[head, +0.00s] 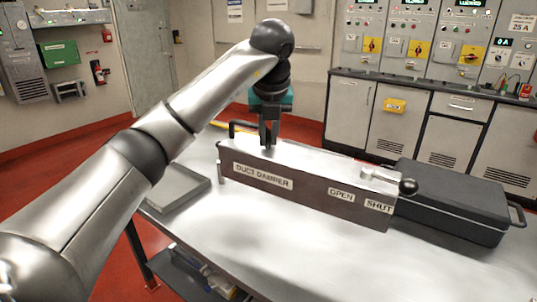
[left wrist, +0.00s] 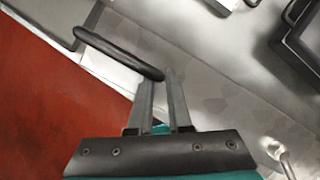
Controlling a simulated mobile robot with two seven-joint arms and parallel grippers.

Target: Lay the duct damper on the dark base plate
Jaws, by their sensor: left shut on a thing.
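The duct damper (head: 310,182) is a long grey box on the table, with a dark front labelled DUCT DAMPER, OPEN and SHUT. A lever with a black ball knob (head: 408,187) lies at its right end. The exact contact is partly hidden. I cannot pick out a dark base plate with certainty. My right gripper is not in view.
A black case (head: 455,198) with a handle lies close at the damper's right end. The table's front (head: 280,240) is clear. Control cabinets (head: 400,120) stand behind.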

